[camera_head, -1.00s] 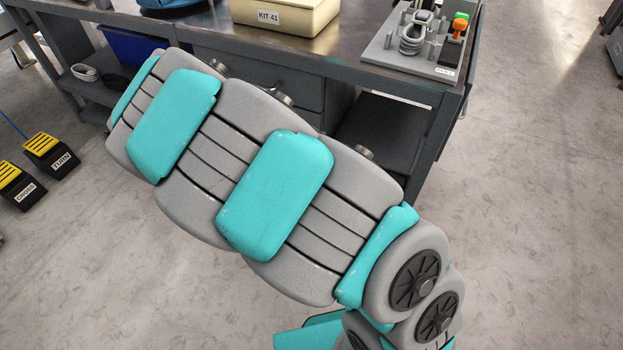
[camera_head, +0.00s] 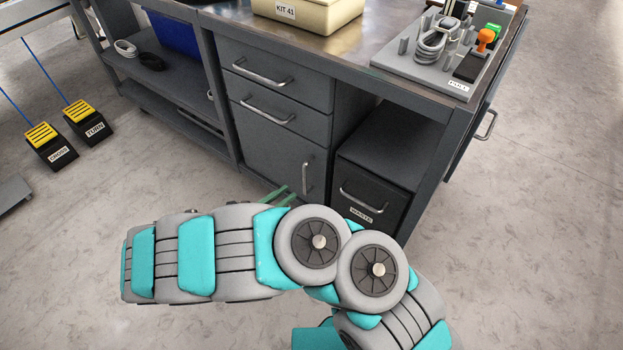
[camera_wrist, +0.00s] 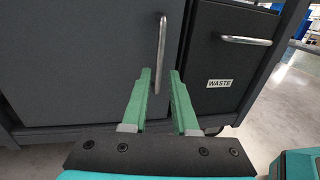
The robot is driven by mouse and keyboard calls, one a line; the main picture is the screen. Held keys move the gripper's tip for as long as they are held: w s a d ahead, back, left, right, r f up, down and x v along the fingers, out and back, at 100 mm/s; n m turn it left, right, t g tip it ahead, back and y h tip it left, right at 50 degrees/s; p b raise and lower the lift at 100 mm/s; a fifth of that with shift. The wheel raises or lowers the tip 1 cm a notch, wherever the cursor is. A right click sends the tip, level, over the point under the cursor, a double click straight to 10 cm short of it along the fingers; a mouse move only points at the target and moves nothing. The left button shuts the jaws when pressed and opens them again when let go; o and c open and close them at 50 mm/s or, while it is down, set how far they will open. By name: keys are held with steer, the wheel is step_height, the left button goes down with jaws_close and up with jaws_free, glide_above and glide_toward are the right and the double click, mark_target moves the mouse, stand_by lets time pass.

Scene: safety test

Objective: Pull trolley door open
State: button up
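The trolley door (camera_head: 262,150) is a dark grey panel under two drawers, and it looks closed. Its upright silver bar handle (camera_head: 307,176) is on the door's right side. In the wrist view the door (camera_wrist: 85,60) fills the left and its handle (camera_wrist: 162,48) stands upright near the middle. My gripper (camera_wrist: 160,73) has two green fingers, open with a gap. The handle's lower part appears between the fingertips. I cannot tell whether they touch it. In the head view my gripper (camera_head: 276,194) is low in front of the door, mostly hidden behind my arm.
A WASTE bin (camera_head: 370,190) with its own handle is right of the door. The worktop (camera_head: 365,50) holds a KIT 41 box (camera_head: 308,12) and a grey tool holder (camera_head: 440,75). Yellow-black pedals (camera_head: 50,145) stand left on the floor. Floor at right is clear.

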mark_target(305, 192)
steer(key=shift+x, duration=3.85)
steer(key=shift+f, duration=0.1)
steer(key=shift+c, duration=0.4)
jaws_close()
